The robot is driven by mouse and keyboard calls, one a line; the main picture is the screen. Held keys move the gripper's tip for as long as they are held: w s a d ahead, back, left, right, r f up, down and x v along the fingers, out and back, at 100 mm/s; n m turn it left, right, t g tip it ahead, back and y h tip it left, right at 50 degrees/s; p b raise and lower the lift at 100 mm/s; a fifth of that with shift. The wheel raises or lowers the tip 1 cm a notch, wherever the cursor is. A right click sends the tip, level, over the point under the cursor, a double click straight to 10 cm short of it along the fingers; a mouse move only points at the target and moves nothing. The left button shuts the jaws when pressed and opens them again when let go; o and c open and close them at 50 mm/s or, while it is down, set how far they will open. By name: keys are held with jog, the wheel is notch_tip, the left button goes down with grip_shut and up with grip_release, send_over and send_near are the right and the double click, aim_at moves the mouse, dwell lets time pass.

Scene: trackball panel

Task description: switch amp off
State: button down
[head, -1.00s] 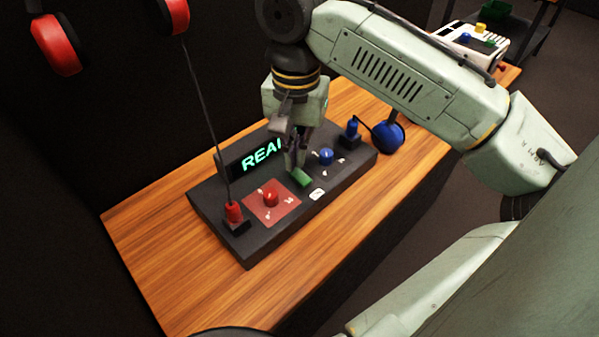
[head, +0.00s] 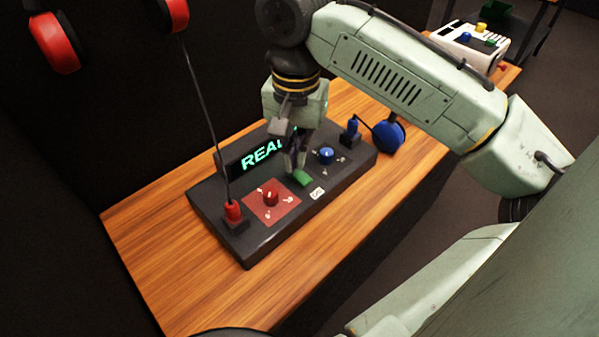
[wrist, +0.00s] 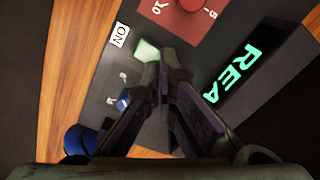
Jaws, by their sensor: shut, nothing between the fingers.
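The dark amp panel (head: 255,248) sits on the wooden table, with a lit green display (head: 262,154) whose visible letters read "REA" and part of another. A green switch (head: 302,178) is in the middle of the panel, beside a small white label (head: 317,193). In the wrist view the label (wrist: 119,35) reads "ON", next to the green switch (wrist: 147,50). My gripper (head: 292,172) is shut and empty, pointing down right by the green switch. In the wrist view its fingertips (wrist: 167,60) overlap the switch's edge; I cannot tell whether they touch it.
A red knob (head: 270,198) on a red square and a blue knob (head: 327,156) flank the switch. A red plug (head: 233,212) and a blue plug (head: 352,128) stand at the panel's ends. The table's front left is clear.

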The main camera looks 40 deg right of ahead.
aim_at(298, 172)
jog(key=shift+f+b, duration=0.55)
jog(key=shift+f, duration=0.55)
dwell(0.3)
notch_tip(298, 172, up, 7)
jog(key=p, duration=0.7)
jog(key=shift+r, duration=0.1)
dwell(0.6)
